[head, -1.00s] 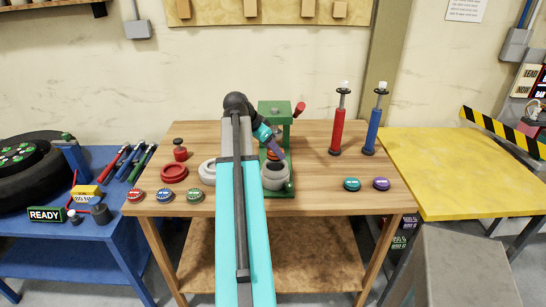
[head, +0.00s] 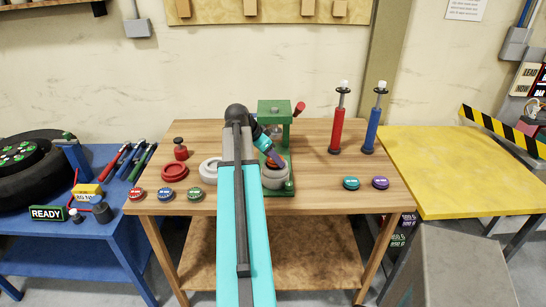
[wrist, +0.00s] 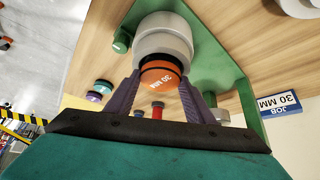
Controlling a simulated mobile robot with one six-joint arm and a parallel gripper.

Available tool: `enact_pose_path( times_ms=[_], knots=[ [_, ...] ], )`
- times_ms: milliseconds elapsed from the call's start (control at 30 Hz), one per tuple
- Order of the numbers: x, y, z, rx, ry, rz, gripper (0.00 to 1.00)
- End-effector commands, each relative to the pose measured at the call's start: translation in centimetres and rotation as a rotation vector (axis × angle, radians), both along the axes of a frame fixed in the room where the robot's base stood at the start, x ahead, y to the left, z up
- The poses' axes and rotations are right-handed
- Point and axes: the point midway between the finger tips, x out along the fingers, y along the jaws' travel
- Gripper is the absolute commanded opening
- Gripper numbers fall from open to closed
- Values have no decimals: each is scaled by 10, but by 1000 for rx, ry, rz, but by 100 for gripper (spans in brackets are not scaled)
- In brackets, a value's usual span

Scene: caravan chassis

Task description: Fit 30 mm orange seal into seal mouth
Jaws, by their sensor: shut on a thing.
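The orange seal (wrist: 162,73), marked 30 MM and with a dark band, is between the two purple fingers of my gripper (head: 278,160). The gripper is shut on it. The grey round body (wrist: 165,35) with the seal mouth stands directly beyond the seal in the wrist view. In the head view this grey body (head: 275,181) sits low in the green press (head: 274,108), with the seal and fingertips at its top. The seal hides the mouth opening, so I cannot tell whether the seal has entered it.
Green press posts stand close around the gripper. A grey ring (head: 210,171) and a red ring (head: 174,172) lie to the left. Red (head: 337,128) and blue (head: 375,128) pump-like tools stand right. Several coloured caps line the front edge. A 30 MM job sign (wrist: 279,104) shows.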

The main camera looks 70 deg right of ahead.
Motion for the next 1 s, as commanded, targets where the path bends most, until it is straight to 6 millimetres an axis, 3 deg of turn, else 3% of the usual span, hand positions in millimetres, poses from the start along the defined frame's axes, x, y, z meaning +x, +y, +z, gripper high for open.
enact_pose_path(
  times_ms=[533,567,667,1000],
  knots=[
    [0,1,-10,3,-1,-1,22],
    [0,1,-11,3,-1,-1,52],
    [0,1,-11,6,-1,-2,67],
    [-1,3,-9,11,0,-4,67]
  ],
)
